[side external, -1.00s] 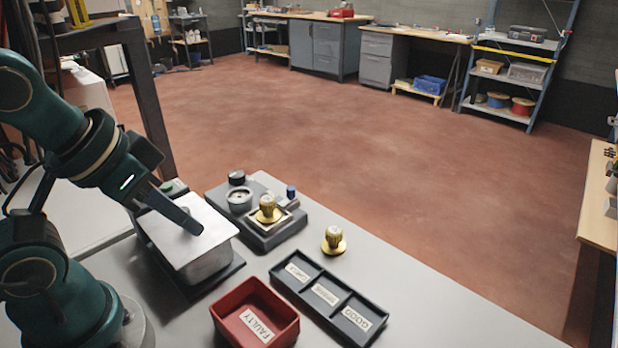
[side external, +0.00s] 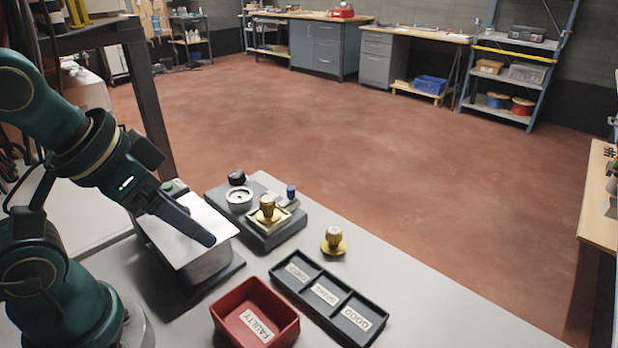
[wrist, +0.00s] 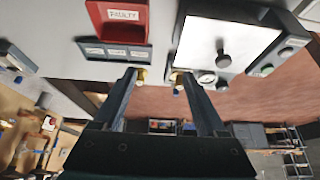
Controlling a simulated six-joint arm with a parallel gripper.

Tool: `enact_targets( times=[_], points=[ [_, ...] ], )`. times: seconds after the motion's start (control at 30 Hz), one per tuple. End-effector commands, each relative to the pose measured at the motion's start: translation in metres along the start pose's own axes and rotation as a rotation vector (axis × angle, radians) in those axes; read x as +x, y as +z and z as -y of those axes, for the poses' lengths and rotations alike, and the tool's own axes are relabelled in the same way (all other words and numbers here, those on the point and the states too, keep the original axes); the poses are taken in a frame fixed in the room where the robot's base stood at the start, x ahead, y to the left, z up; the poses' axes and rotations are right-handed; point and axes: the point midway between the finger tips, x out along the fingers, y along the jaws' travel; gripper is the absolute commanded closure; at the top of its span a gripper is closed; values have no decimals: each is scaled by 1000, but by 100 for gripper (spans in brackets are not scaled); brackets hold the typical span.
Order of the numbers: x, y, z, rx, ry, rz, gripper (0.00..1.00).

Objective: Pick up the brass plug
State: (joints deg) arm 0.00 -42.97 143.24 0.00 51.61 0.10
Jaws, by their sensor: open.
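One brass plug (side external: 333,241) stands upright on the grey table, right of the grey test unit. A second brass plug (side external: 267,208) sits in the square seat of that unit. My gripper (side external: 206,238) is over the metal lid of a box, to the left of both plugs and touching neither. In the wrist view my gripper (wrist: 157,76) has its two fingers spread with nothing held. Brass shows beside the left fingertip (wrist: 141,74) and beside the right fingertip (wrist: 177,77), each partly hidden by a finger.
The metal-lidded box (side external: 184,228) lies under my gripper. The grey test unit (side external: 275,239) has a gauge, a black knob and a blue knob. A red FAULTY bin (side external: 222,318) and a dark three-compartment tray (side external: 345,331) stand in front; both look empty. The table's right side is clear.

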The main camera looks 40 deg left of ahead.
Motion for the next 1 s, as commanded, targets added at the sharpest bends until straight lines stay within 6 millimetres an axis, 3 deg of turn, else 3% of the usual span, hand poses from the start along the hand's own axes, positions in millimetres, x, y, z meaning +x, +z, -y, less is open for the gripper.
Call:
enact_targets(
  times=[0.17,0.33,0.47,0.7,1.0],
  points=[
    [-11,-13,0,20,0,-13,26],
    [-18,-48,4,29,-9,26,26],
    [-13,-77,10,27,-16,80,26],
    [19,-121,26,9,-26,202,26],
    [89,-145,52,-35,-25,370,26]
  ],
)
